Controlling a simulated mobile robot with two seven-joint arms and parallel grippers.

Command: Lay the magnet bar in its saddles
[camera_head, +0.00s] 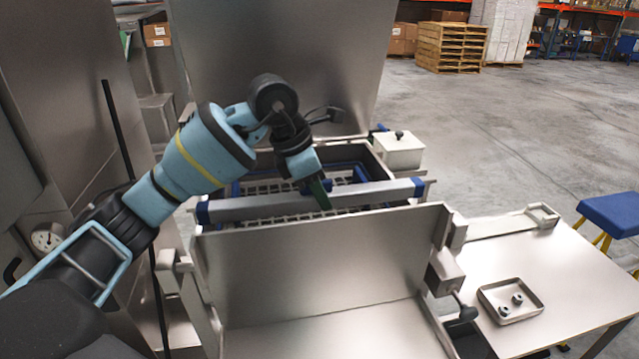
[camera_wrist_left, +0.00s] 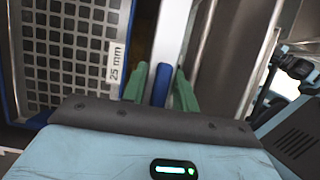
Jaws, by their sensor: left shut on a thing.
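The magnet bar (camera_head: 265,206) is a long grey bar with blue ends, lying across the open steel housing in the head view. My left gripper (camera_head: 322,196) reaches down to its middle with green fingers. In the left wrist view the green fingers (camera_wrist_left: 160,82) are shut on a blue grip (camera_wrist_left: 161,88) at the pale bar (camera_wrist_left: 171,35). The saddles under the bar's ends cannot be made out, so I cannot tell whether the bar rests in them. My right gripper is not in view.
A sieve grid (camera_wrist_left: 70,50) labelled 25 mm lies beside the bar. The raised lid (camera_head: 285,60) stands behind, and a steel front panel (camera_head: 320,265) stands before it. A side table (camera_head: 560,270) at right holds a small tray (camera_head: 484,297) with two small parts.

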